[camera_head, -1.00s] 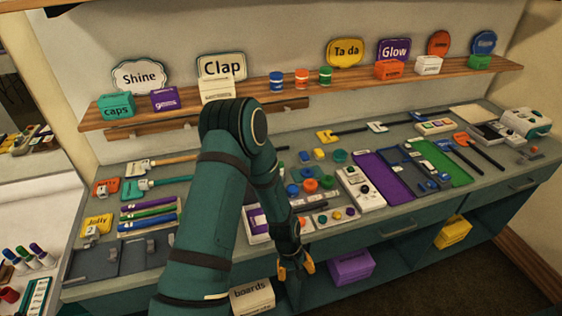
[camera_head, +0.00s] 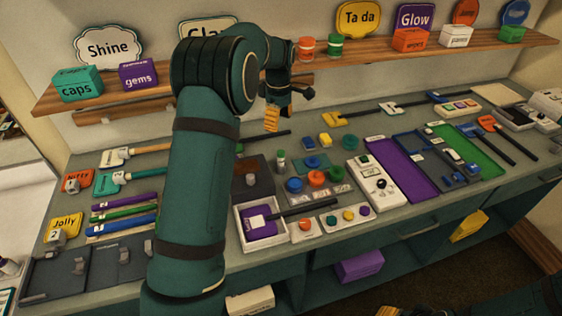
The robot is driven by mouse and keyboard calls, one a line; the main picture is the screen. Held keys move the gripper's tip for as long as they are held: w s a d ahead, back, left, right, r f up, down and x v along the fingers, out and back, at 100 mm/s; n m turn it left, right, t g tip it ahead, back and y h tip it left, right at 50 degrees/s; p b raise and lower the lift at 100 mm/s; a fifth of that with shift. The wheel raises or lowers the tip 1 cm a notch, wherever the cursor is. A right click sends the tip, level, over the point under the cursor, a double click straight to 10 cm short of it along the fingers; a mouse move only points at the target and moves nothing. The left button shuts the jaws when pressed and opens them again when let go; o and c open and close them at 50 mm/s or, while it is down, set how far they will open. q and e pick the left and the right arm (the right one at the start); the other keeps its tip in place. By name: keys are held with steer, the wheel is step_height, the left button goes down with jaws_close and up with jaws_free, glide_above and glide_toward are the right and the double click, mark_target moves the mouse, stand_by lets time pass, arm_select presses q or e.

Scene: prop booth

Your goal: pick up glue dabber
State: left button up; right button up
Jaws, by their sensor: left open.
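I cannot tell for sure which item is the glue dabber. My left gripper (camera_head: 287,108) is open and empty, raised above the back of the bench, with an orange finger pad pointing down. It is apart from the bottle, above it in the picture. My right gripper (camera_head: 390,311) shows only as a tip at the bottom edge.
A wooden shelf (camera_head: 385,56) with boxes and paint jars runs behind my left gripper. A purple tray (camera_head: 402,170), a white control box (camera_head: 372,183) and several coloured discs crowd the bench right of the bottle. My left arm hides part of the bench.

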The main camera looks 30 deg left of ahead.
mark_target(281, 152)
arm_select(q)
step_height(281, 152, down, 10)
steer(key=shift+w+r+b, duration=0.1)
steer(key=shift+r+b, duration=0.1)
steer(key=shift+b, duration=0.65)
steer(key=shift+w+d+f+b, duration=0.1)
steer(key=shift+f+b, duration=0.1)
steer(key=shift+f, duration=1.15)
steer(key=shift+w+d+f+b, duration=0.1)
steer(key=shift+f+b, duration=0.05)
steer(key=shift+f, duration=1.2)
jaws_close()
arm_select(e)
steer(key=f, duration=0.3)
steer(key=shift+s+a+f, duration=0.1)
steer(key=shift+a, duration=0.15)
